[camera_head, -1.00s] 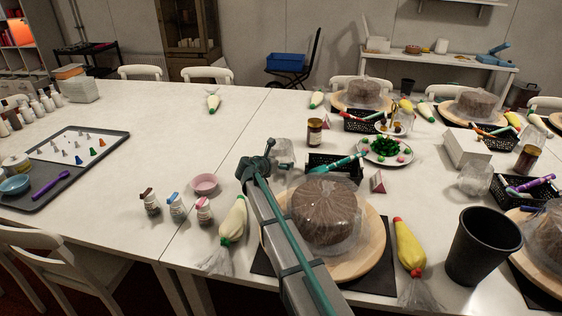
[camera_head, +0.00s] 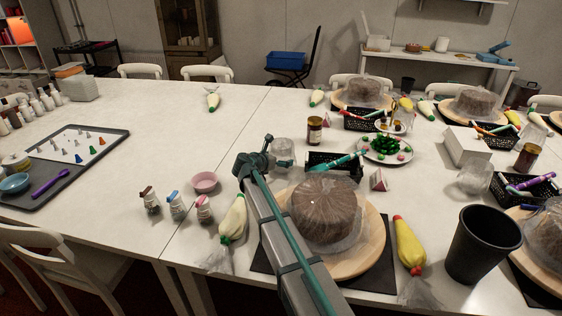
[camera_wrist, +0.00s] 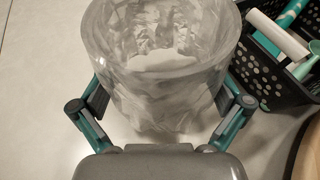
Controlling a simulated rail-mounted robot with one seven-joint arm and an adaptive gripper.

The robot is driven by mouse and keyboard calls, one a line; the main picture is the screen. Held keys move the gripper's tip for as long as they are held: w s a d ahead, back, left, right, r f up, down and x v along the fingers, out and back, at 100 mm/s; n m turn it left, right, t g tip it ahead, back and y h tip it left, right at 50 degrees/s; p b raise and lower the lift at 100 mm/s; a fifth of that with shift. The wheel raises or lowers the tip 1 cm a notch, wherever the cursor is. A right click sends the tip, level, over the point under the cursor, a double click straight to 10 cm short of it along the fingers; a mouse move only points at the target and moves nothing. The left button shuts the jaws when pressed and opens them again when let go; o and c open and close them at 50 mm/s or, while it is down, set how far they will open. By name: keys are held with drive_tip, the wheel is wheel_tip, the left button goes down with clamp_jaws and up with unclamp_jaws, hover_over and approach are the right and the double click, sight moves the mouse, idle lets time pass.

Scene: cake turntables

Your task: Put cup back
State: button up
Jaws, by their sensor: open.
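A clear, see-through cup (camera_wrist: 160,70) fills the middle of the wrist view, upright on the white table. It also shows in the head view (camera_head: 283,149), just behind the end of my arm. My gripper (camera_wrist: 160,108) is open, with one finger on each side of the cup's lower part. I cannot tell whether the finger pads touch it. In the head view my gripper (camera_head: 266,150) is seen small, beside the cup's left side.
A black basket (camera_head: 335,164) with a teal tool stands right of the cup. A wrapped cake (camera_head: 325,208) on a wooden turntable (camera_head: 372,250) is nearer. A pink bowl (camera_head: 204,182) and small bottles (camera_head: 177,206) stand to the left. The table behind the pink bowl is clear.

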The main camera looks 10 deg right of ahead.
drive_tip(key=v, duration=0.9)
drive_tip(key=shift+s+a, duration=0.2)
drive_tip(key=shift+s+a+r, duration=0.3)
drive_tip(key=shift+s+a, duration=0.05)
